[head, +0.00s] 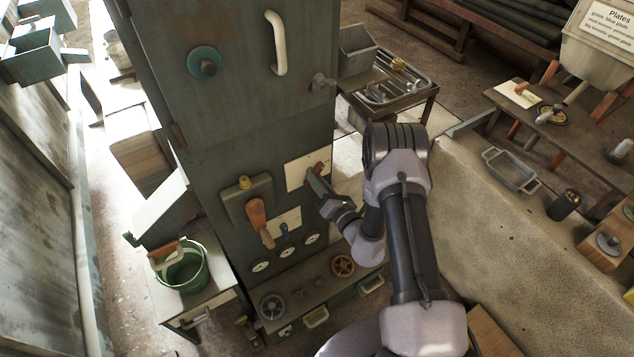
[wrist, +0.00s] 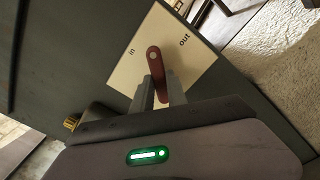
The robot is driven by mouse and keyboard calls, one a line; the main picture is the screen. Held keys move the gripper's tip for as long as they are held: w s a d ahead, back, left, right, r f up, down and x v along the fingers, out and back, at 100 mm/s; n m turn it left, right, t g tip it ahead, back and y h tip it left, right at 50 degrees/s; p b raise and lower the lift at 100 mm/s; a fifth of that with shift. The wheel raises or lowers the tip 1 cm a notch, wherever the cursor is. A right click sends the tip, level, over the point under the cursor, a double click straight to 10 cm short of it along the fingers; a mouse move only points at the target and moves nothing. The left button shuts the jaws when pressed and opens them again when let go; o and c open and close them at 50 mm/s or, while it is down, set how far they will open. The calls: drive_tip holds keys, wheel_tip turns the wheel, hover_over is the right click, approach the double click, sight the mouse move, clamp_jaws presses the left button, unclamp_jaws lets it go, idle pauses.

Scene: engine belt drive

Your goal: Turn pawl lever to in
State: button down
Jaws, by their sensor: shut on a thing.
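The pawl lever (wrist: 156,70) is a dark red bar with a pale round spot at its upper end. It lies in front of a cream plate (wrist: 125,77) marked "in" on the left and "out" on the right. In the wrist view the bar runs down and slightly right from the round end. My gripper (wrist: 160,90) is shut on its lower part, with one finger on each side. In the head view my gripper (head: 318,182) reaches the plate (head: 296,178) on the cabinet front from the right. The lever is small there.
A green bucket (head: 182,270) stands on a side table at the left. A stone-topped counter (head: 480,225) lies right of my arm.

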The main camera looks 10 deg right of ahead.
drive_tip(key=shift+d+f+n+b, duration=0.1)
drive_tip(key=shift+n+b, duration=1)
drive_tip(key=shift+n, duration=2.9)
drive_tip(key=c, duration=1.3)
unclamp_jaws()
drive_tip(key=p+v, duration=0.2)
drive_tip(key=v, duration=1.5)
drive_tip(key=shift+s, duration=0.15)
